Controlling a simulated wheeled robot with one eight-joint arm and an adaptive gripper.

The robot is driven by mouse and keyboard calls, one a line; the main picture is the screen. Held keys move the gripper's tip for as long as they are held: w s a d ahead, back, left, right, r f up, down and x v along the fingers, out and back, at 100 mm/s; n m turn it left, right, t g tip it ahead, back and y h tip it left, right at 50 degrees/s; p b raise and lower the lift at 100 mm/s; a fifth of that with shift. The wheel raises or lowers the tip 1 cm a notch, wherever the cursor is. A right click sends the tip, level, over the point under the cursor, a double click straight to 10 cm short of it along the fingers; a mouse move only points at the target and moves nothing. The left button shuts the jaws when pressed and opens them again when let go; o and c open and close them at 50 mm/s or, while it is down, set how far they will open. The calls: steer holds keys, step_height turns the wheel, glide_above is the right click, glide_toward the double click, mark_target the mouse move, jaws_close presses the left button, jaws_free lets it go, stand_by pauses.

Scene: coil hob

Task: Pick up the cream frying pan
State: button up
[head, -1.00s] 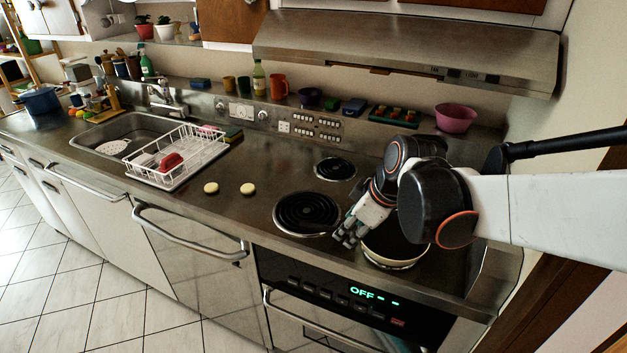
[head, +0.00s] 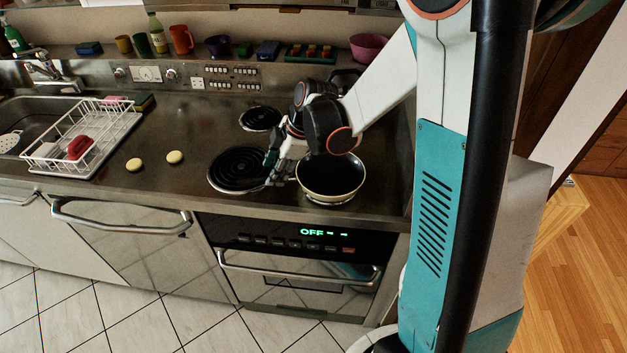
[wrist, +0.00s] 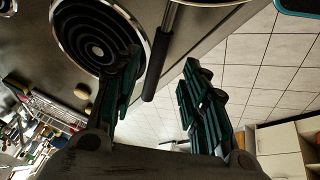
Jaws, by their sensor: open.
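The cream frying pan (head: 331,190) sits over the front right burner in the head view, with a cream outside and a dark inside. My gripper (head: 277,168) is just left of it, fingers pointing down and forward. In the wrist view the pan's dark handle with a metal shank (wrist: 161,60) runs down the picture. My open gripper (wrist: 158,88) has one teal-and-black finger on each side of the handle, with a clear gap on both sides. Whether the fingertips are level with the handle cannot be told. Only a sliver of the pan's rim shows at the wrist view's top.
The front left coil burner (head: 238,171) is beside my gripper, and a smaller coil (head: 260,119) is behind. Two cream round items (head: 174,157) and a white dish rack (head: 82,143) are to the left. The oven's handle bar (head: 300,275) runs below the counter's front edge.

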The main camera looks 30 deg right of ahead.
steer(key=shift+b+x, duration=1.1)
steer(key=shift+x, duration=2.05)
steer(key=shift+w+d+r, duration=0.1)
steer(key=shift+d, duration=0.1)
jaws_close()
